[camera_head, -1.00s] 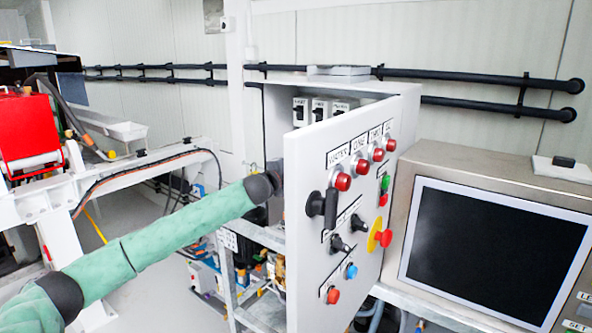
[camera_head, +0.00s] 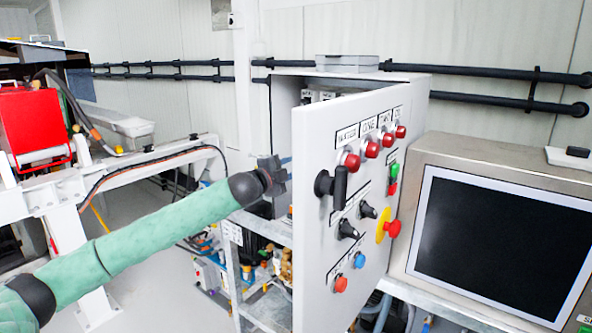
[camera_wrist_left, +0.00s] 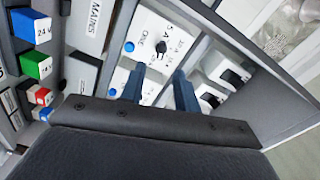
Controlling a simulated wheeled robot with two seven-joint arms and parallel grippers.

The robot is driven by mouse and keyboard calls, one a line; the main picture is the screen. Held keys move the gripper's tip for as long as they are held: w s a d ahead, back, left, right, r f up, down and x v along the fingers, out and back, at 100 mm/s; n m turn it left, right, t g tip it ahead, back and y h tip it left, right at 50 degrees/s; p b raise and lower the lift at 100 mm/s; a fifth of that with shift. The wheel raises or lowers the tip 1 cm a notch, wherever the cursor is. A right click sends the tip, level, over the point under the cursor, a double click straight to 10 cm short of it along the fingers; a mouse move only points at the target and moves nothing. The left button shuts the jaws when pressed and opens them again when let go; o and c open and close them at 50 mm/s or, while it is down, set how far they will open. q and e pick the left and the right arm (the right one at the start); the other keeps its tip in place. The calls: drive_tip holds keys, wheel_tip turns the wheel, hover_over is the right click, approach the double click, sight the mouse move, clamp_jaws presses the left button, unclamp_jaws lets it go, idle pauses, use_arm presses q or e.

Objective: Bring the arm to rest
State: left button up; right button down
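My left arm, in a green sleeve, reaches in from the left in the head view. Its dark gripper (camera_head: 284,162) is at the open front of the grey control cabinet (camera_head: 414,84), beside the free edge of its open door (camera_head: 318,240). In the left wrist view, the gripper's two blue-grey fingers (camera_wrist_left: 159,88) stand apart with nothing between them. They point at a white switch module (camera_wrist_left: 160,40) with a dark knob and blue button. I cannot tell whether they touch it. My right arm and gripper are not in view.
The door carries red lamps (camera_head: 371,149), a black handle (camera_head: 339,184) and a red emergency button (camera_head: 392,229). A monitor (camera_head: 495,245) stands at right. A white beam (camera_head: 130,168) and red unit (camera_head: 35,120) are at left. Grey floor (camera_head: 170,285) shows below my arm.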

use_arm(q)
drive_tip(key=shift+s+a, duration=0.3)
drive_tip(key=shift+s, duration=0.15)
